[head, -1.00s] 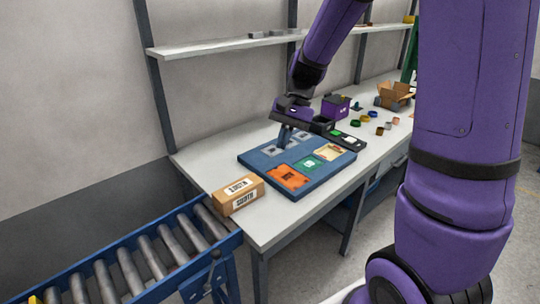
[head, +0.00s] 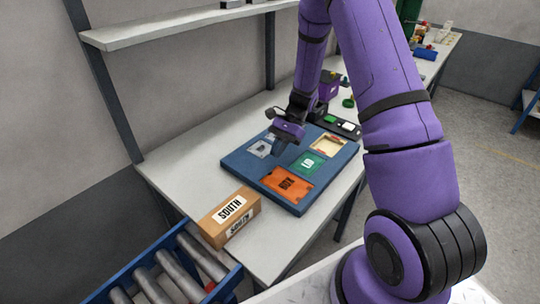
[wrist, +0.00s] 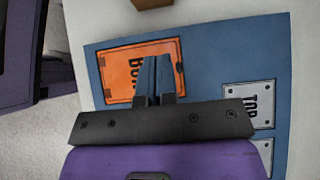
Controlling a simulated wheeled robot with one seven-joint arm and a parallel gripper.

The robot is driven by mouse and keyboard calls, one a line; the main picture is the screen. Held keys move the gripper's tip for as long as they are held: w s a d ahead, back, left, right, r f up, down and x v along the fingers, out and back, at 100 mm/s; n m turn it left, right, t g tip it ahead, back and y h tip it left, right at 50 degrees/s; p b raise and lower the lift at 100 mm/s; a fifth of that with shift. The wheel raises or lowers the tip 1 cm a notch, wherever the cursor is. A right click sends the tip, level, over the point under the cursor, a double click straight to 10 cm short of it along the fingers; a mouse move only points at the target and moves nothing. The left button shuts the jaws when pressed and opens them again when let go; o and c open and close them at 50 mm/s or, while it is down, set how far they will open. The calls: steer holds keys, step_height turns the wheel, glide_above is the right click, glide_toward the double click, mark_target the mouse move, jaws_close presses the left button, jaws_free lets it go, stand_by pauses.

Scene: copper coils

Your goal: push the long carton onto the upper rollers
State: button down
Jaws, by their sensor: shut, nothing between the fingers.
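The long carton (head: 230,218) is a brown box with white "SOUTH" labels. It lies on the near left corner of the table, beside the end of the roller conveyor (head: 172,275). A brown edge at the top of the wrist view (wrist: 150,3) looks like part of it. My gripper (head: 281,148) is shut and empty above the blue board (head: 232,164), apart from the carton. In the wrist view my gripper's closed fingers (wrist: 154,75) show over the orange "BOX" card (wrist: 117,72).
The blue board also carries a green card (head: 307,163), a yellowish card (head: 328,144) and grey plates. A shelf (head: 180,25) runs along the wall. Table around the carton is clear.

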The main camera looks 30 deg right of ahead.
steer(key=x, duration=0.8)
steer(key=a, duration=0.1)
steer(key=s+a, duration=0.1)
steer(key=a, duration=0.1)
steer(key=shift+s+f, duration=0.15)
steer(key=shift+s+a, duration=0.25)
steer(key=shift+a, duration=0.25)
steer(key=s+a, duration=0.3)
steer(key=a, duration=0.4)
steer(key=s+a, duration=0.3)
steer(key=a, duration=0.4)
steer(key=s+a, duration=0.3)
steer(key=a, duration=0.4)
steer(key=shift+a, duration=0.3)
